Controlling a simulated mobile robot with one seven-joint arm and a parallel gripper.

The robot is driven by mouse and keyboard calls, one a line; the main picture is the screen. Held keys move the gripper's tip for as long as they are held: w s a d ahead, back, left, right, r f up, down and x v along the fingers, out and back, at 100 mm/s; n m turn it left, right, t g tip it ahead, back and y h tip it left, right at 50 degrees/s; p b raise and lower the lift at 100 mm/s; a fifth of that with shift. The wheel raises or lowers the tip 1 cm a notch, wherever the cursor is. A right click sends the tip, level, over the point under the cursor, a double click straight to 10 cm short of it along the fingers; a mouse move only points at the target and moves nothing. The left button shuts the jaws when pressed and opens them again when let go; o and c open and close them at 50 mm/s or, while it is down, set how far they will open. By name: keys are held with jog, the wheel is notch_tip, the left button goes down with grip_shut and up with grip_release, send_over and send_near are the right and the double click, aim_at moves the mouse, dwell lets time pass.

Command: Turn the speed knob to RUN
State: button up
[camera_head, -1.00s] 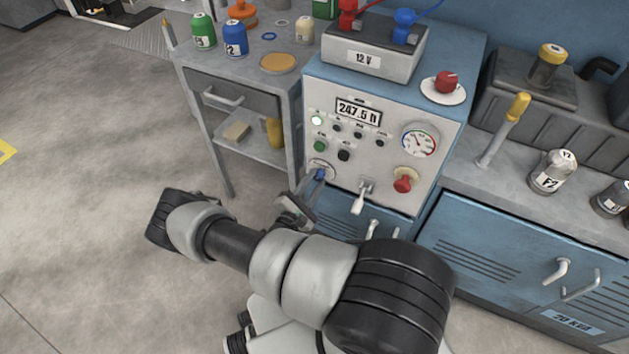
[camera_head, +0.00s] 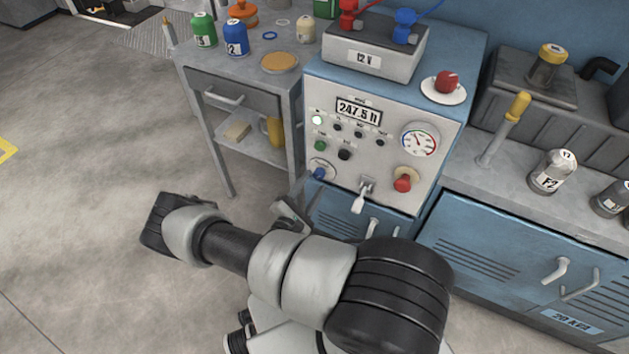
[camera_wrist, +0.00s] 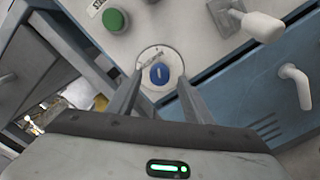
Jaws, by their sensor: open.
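The speed knob is a blue round knob (camera_head: 320,173) on a pale dial plate at the lower left of the control panel (camera_head: 440,165). In the wrist view the blue knob (camera_wrist: 159,73) shows a light pointer line, with small dial markings around it too small to read. My gripper (camera_wrist: 160,90) is open and empty, with one finger on either side of the knob in the picture and the knob apart from both. In the head view my gripper (camera_head: 289,211) is partly hidden by my arm, below and left of the knob.
A white-handled toggle (camera_head: 360,200) and a red knob (camera_head: 403,182) sit right of the dial. A green button (camera_head: 320,146) is above. A metal side table (camera_head: 232,100) stands close on the left, and blue cabinet doors (camera_head: 345,217) lie below the panel.

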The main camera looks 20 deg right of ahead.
jog(key=v, duration=1.5)
jog(key=shift+a, duration=0.15)
jog(key=shift+s, duration=0.1)
jog(key=s+r+m+g+y+p, duration=0.1)
jog(key=s+r+m+y+p, duration=0.3)
jog(key=r, duration=2)
jog(key=s+r+m+g+y+p, duration=0.2)
jog(key=s+r+m+y+p, duration=0.2)
jog(key=r, duration=1.9)
jog(key=s+r+m+g+y+p, duration=0.2)
jog(key=r+m+y+p, duration=0.4)
jog(key=r+p, duration=0.9)
notch_tip(320, 180, up, 10)
jog(key=shift+s+f+m+p, duration=0.2)
jog(key=shift+s+m+p, duration=0.2)
jog(key=shift+s+m, duration=0.65)
